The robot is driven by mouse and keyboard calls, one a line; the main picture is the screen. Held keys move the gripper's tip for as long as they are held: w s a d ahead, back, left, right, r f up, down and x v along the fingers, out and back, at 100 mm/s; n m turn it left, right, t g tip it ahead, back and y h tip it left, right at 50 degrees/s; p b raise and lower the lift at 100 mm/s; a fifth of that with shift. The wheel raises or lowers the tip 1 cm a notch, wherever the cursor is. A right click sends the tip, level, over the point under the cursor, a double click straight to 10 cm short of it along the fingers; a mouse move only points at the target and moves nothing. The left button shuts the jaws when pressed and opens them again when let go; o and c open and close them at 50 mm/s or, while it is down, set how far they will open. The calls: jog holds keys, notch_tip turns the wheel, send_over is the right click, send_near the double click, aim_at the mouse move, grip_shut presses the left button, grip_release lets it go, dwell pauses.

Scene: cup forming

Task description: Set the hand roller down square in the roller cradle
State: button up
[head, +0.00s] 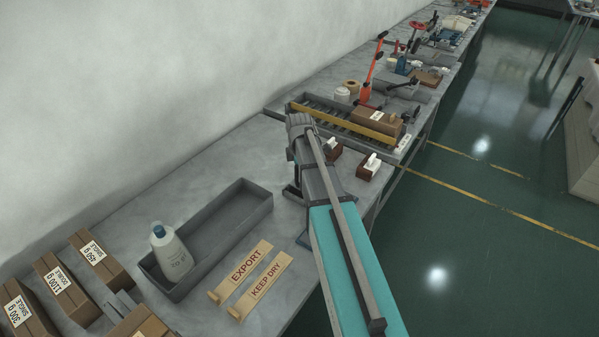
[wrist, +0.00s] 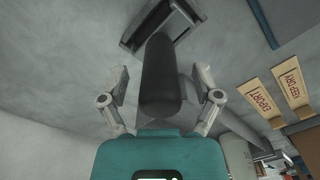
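The hand roller's dark, rounded, cylindrical part (wrist: 160,85) points toward the wrist camera between the two fingers of my gripper (wrist: 162,78). A gap shows on each side of it, so the fingers stand open around it. Its far end meets a dark angular frame at the top of the wrist view, which looks like the roller cradle (wrist: 192,14). I cannot tell whether the roller sits square there. In the head view my arm hides the roller and my fingertips; only a dark edge, perhaps the cradle's (head: 291,192), shows beside the arm.
A long grey tray (head: 255,203) with a white bottle (head: 171,252) at its near end lies left of the arm. Tan EXPORT (head: 243,270) and KEEP DRY (head: 262,287) stamps lie in front. Small brown blocks (head: 369,167) stand to the right. Bare bench lies behind the tray.

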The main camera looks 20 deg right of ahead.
jog(key=shift+r, duration=0.1)
dwell(0.3)
notch_tip(320, 180, up, 10)
jog(key=p, duration=1)
dwell(1.0)
jog(key=s+a+m, duration=1.3)
jog(key=s+m, duration=0.2)
jog(key=s, duration=0.2)
jog(key=shift+s+a+m, duration=0.15)
jog(key=shift+s+m, duration=0.15)
jog(key=shift+s, duration=0.1)
dwell(1.5)
